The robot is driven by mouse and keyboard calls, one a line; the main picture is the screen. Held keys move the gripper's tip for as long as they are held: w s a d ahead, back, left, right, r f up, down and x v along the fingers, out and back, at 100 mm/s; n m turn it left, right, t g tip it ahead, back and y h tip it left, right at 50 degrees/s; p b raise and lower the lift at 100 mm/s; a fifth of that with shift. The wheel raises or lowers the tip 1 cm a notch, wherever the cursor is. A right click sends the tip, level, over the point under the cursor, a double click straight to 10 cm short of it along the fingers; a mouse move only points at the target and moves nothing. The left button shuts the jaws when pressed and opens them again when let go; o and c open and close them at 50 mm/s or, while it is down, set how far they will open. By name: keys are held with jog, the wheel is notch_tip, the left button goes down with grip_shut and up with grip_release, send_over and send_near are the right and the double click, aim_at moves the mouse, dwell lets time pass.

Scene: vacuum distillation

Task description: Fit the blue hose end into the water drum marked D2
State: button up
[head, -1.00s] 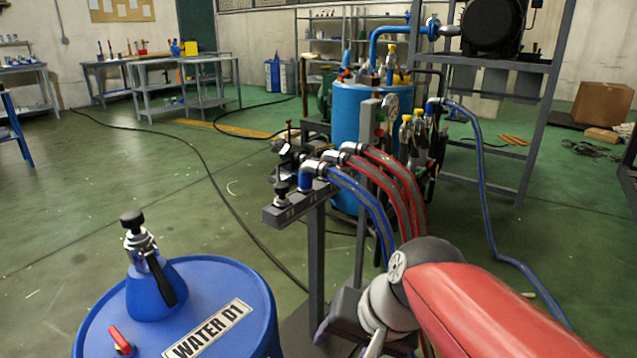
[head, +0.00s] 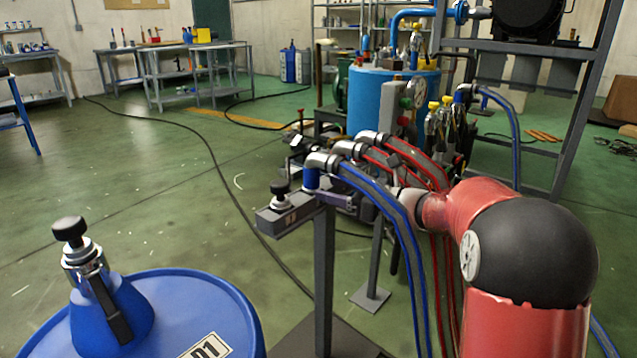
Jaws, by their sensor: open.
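A blue hose (head: 383,198) runs from a silver elbow fitting (head: 322,160) with a blue collar, on a grey manifold stand (head: 285,216), down to the lower right. My gripper (head: 372,203) is partly hidden behind this hose, close to the manifold's right side; its fingertips are hard to make out. I see nothing held in it. A blue drum (head: 190,290) at the lower left carries a label ending in D1. No drum marked D2 is in view. Another blue hose (head: 508,108) hangs from a fitting by the frame at right.
Red hoses (head: 432,172) with silver elbows sit beside the blue one, near my arm. A blue tank (head: 375,98) with gauges and yellow-capped valves stands behind. A grey frame (head: 578,110) is at right. A black cable crosses the open green floor at left.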

aim_at(311, 184)
jog(key=x, duration=0.6)
grip_shut()
dwell(0.3)
